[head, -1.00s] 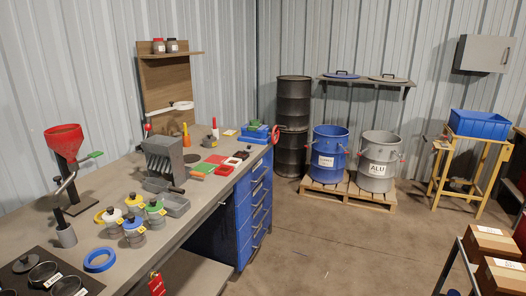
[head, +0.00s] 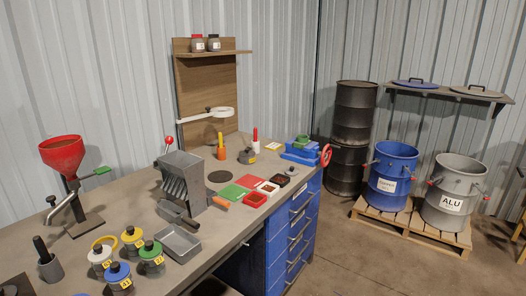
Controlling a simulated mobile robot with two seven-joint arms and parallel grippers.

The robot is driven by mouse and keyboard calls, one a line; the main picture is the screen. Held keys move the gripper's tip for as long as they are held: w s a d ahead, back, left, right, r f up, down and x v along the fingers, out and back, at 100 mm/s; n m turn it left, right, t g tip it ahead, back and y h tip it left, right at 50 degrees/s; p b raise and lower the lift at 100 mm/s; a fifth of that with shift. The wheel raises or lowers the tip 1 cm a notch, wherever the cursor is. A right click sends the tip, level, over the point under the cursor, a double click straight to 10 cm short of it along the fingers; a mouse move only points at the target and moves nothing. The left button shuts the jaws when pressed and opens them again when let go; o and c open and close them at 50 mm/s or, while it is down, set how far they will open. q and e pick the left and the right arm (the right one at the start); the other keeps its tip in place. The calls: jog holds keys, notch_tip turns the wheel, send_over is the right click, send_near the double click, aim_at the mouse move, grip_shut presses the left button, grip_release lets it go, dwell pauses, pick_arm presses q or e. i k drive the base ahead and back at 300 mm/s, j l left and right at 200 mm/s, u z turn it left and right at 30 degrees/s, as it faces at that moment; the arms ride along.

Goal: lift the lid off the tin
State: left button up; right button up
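Several small lidded grey tins with black knobs and yellow number tags stand at the bench's near left. Their tops are white (head: 101,257), yellow (head: 133,237), blue (head: 119,273) and green (head: 150,250). Their lids appear to be on. I cannot tell which of these is the tin the task names. Neither of my grippers shows in the head view.
The grey bench (head: 225,225) also holds a red funnel device (head: 62,156), a slotted grey box (head: 183,180), a grey tray (head: 178,243) and small coloured mats. Blue drawers (head: 290,240) are below. Blue (head: 391,178) and grey (head: 452,192) drums stand on a pallet; floor before it is clear.

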aim_at(247, 153)
jog(key=i+l+u, duration=0.25)
jog(key=i+l, duration=1.3)
jog(key=i, duration=0.05)
